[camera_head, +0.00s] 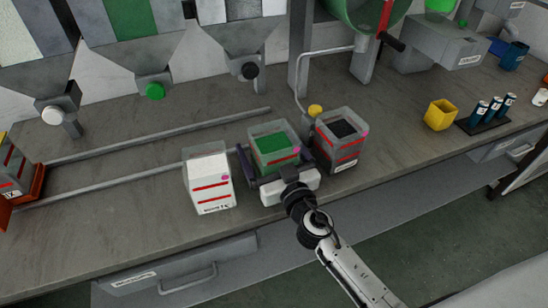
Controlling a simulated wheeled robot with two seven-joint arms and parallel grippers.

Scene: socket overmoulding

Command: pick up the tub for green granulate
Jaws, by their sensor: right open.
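The tub for green granulate (268,137) is a clear box with green contents and red stripes, standing on the grey bench between a white tub and a black-filled tub. My right gripper (272,163) reaches in from the lower right, open, with one dark finger on each side of the green tub. Whether the fingers touch its walls I cannot tell. The gripper body hides the tub's lower front. My left gripper is not visible.
The white tub (208,183) stands close on the left, and the tub with black granulate (343,157) close on the right. Hoppers (135,38) hang behind. A rail (110,186) runs along the bench (100,225). A yellow container (439,116) stands farther right.

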